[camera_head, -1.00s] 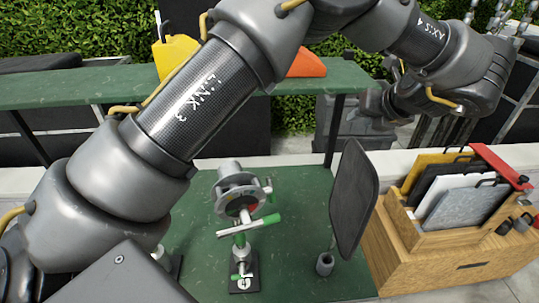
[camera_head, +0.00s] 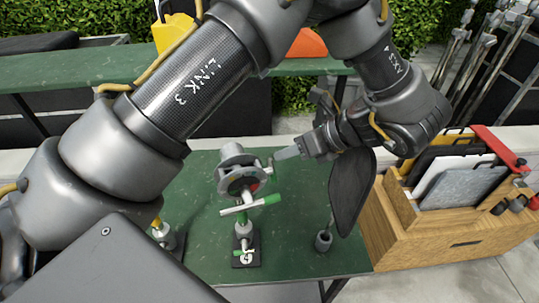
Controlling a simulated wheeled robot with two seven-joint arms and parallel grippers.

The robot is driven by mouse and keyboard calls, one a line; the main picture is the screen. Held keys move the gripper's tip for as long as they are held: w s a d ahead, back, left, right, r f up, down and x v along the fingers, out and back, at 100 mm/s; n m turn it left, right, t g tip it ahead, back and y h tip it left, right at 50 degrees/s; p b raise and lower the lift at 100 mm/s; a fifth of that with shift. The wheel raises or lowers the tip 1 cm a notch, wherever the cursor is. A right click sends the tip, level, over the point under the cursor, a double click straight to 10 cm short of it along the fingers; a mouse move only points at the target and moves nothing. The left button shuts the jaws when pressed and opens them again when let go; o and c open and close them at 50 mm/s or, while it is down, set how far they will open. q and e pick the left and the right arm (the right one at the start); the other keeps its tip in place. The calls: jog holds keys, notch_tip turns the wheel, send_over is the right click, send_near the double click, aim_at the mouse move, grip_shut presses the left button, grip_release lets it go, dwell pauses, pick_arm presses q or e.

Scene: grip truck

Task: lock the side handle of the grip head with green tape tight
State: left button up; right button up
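The grip head (camera_head: 237,158) with green tape stands upright on a small dark base on the green table (camera_head: 200,280). Its long handle (camera_head: 250,206) with a green end sticks out in front. Its side handle (camera_head: 271,170), with green tape, is at the head's right side. My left gripper (camera_head: 285,153) comes in from the right, its fingertips pointing left, close to the side handle. I see its fingers edge-on and cannot tell whether they are open or whether they touch the handle. My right gripper is not in view.
A dark oval flag (camera_head: 352,188) on a stand is just right of the gripper, partly behind my wrist. Another stand with yellow tape (camera_head: 157,223) is partly hidden by my arm. A wooden crate (camera_head: 385,235) with panels is at the right.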

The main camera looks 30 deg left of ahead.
aim_at(269, 159)
pick_arm(q)
jog(key=p+x, duration=0.2)
jog(key=x, duration=0.4)
jog(key=shift+a+r, duration=0.1)
jog(key=shift+r, duration=0.05)
jog(key=shift+a+f, duration=0.3)
jog(key=shift+f, duration=0.2)
grip_shut()
